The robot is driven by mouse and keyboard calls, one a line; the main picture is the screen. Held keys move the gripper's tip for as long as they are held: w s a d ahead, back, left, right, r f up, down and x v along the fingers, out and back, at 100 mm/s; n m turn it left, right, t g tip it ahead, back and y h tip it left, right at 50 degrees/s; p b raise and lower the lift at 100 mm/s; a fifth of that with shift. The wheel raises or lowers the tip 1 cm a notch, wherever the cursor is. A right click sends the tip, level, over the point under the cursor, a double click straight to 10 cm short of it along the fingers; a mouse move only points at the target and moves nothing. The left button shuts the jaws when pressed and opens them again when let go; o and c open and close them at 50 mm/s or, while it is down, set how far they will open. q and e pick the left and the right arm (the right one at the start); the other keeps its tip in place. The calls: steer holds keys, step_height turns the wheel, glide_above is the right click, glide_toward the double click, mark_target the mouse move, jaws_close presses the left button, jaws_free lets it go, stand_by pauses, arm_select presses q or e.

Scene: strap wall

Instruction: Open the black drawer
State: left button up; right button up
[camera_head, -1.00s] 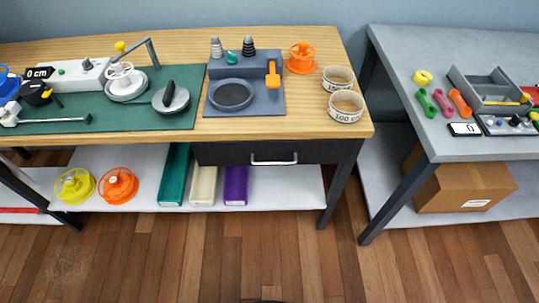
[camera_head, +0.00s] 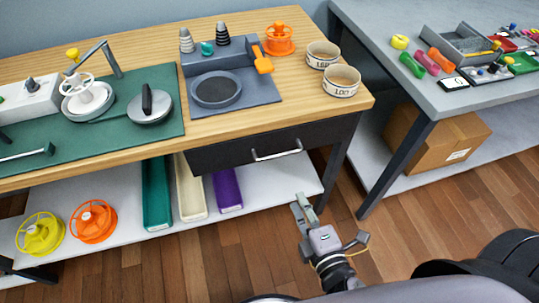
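The black drawer (camera_head: 225,157) sits under the right part of the wooden workbench (camera_head: 330,112). Its front looks flush with the bench frame, so it appears closed. A silver bar handle (camera_head: 277,155) is on the right part of the drawer front. My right gripper (camera_head: 301,204) is below and slightly right of the handle in the picture, apart from it, with its fingers pointing up. Nothing shows between its fingers, but they overlap in this view and their opening cannot be made out. My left gripper is not in view.
Below the drawer, a white shelf (camera_head: 120,235) holds green, cream and purple long boxes and two spools. The bench's dark right leg (camera_head: 335,168) stands right of the handle. A grey table (camera_head: 385,60) with a cardboard box (camera_head: 435,137) below is to the right.

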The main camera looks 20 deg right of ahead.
steer(key=r, duration=0.1)
steer(key=p, duration=0.2)
glide_toward(281, 155)
steer(key=x, duration=1)
steer(key=shift+w+f+p, duration=0.25)
steer(key=shift+p, duration=0.05)
steer(key=shift+c, duration=0.3)
jaws_close()
